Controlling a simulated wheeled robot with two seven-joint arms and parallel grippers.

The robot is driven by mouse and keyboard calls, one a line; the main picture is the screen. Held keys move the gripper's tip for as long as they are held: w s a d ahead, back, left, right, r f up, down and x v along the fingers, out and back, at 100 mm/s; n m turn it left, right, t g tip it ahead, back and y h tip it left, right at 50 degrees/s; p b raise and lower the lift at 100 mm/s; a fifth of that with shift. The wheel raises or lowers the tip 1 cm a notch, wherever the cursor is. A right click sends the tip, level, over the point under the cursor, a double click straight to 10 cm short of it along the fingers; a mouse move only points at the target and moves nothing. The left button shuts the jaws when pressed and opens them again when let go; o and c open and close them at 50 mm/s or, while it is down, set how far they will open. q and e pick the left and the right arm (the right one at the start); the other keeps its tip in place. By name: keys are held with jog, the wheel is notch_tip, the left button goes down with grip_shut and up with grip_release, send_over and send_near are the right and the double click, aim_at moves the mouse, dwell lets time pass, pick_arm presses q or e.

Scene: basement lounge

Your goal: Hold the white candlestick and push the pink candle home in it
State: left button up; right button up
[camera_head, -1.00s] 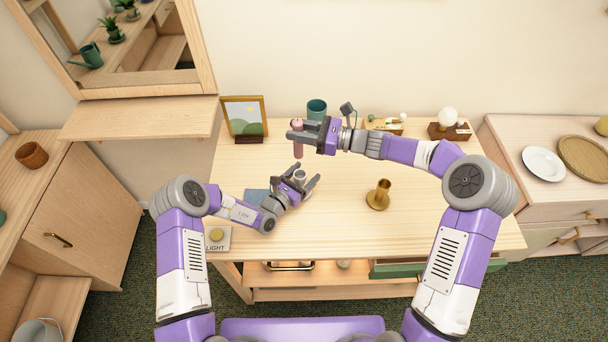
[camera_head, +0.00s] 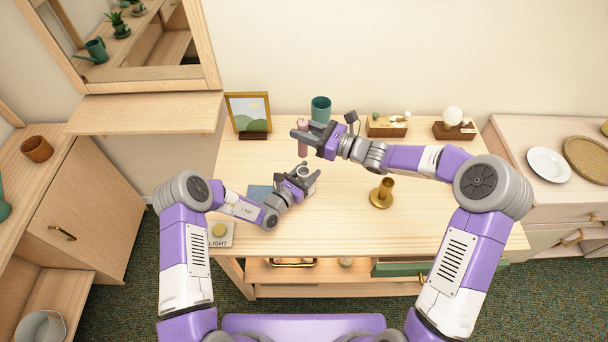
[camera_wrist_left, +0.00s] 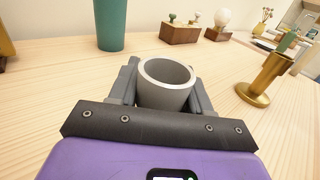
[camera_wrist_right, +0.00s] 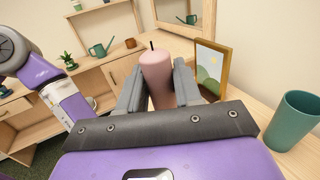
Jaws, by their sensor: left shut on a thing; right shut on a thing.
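The white candlestick (camera_head: 303,172) stands near the middle left of the table. My left gripper (camera_head: 304,180) is shut around it. In the left wrist view the candlestick (camera_wrist_left: 166,92) shows an open, empty socket between the fingers. My right gripper (camera_head: 302,139) is shut on the pink candle (camera_head: 303,148) and holds it upright, beyond and above the candlestick. The candle and candlestick look apart. The right wrist view shows the candle (camera_wrist_right: 157,82) with its dark wick between the fingers. The fingers hide part of the candle.
A brass candlestick (camera_head: 382,194) stands to the right on the table. A green cup (camera_head: 320,109) and a picture frame (camera_head: 248,113) stand behind the candle. A blue item (camera_head: 259,192) lies left of my left gripper.

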aim_at(305, 155)
jog(key=shift+h, duration=0.3)
notch_tip(305, 155, down, 10)
jog(key=shift+f, duration=0.15)
jog(key=shift+f, duration=0.1)
jog(key=shift+f, duration=0.1)
jog(key=o, duration=1)
jog(key=shift+o, duration=0.2)
jog(key=shift+r, duration=0.2)
jog(key=v, duration=1.2)
jog(key=shift+f, duration=0.2)
jog(key=shift+s, duration=0.15)
